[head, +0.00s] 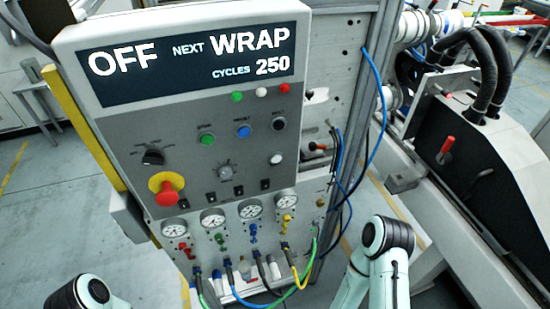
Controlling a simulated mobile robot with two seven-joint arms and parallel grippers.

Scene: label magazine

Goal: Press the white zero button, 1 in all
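A white round button (276,158) sits on the right side of the grey control panel (130,135), below a black button (279,124). Its label is too small to read, so I cannot confirm from lettering that it is the zero button. A small white lamp or button (261,92) is higher up, between a green one (237,97) and a red one (284,88). The display (190,62) reads OFF, NEXT WRAP, CYCLES 250. Parts of my arms show at the bottom left and bottom right, apart from the panel. Neither gripper shows.
A red emergency-stop knob (167,192) on yellow, a black rotary switch (153,157), and green (207,139) and blue (243,131) buttons are nearby. Gauges (213,218), valves and coloured hoses (298,280) lie below. A black machine (470,165) stands right.

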